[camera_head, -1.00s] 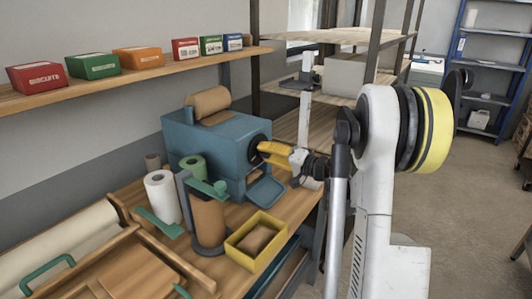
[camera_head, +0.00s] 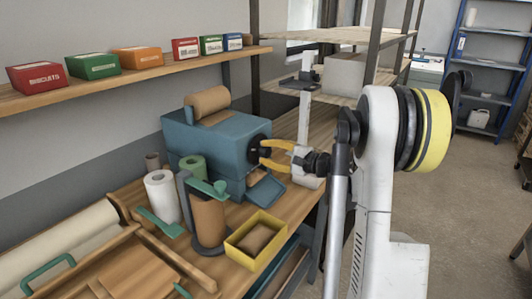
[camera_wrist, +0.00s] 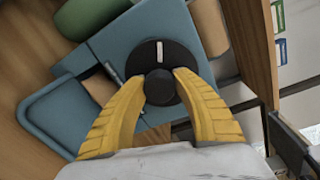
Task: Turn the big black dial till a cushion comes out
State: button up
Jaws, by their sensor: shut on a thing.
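The blue machine (camera_head: 215,140) stands on the wooden bench, with the big black dial (camera_head: 254,149) on its right face. In the wrist view the dial (camera_wrist: 160,58) has a white mark near its top and a round raised grip (camera_wrist: 159,88). My gripper (camera_head: 266,152) is shut on that grip, one yellow finger on each side; it also shows in the wrist view (camera_wrist: 160,86). A brown piece, apparently a paper cushion (camera_head: 257,177), shows at the machine's outlet above the blue tray (camera_head: 268,194). It is partly visible in the wrist view (camera_wrist: 98,88).
A yellow bin (camera_head: 236,248) holding a brown cushion (camera_head: 256,238) stands in front of the machine. A white roll (camera_head: 160,195) and a brown roll on a stand (camera_head: 208,222) are to its left. A shelf (camera_head: 150,76) with several small boxes runs above.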

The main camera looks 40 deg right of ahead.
jog(key=shift+m, duration=0.3)
dwell(0.4)
jog(key=o, duration=1.2)
jog(key=f+v, duration=0.1)
jog(key=v, duration=1.1)
jog(key=shift+r, duration=0.4)
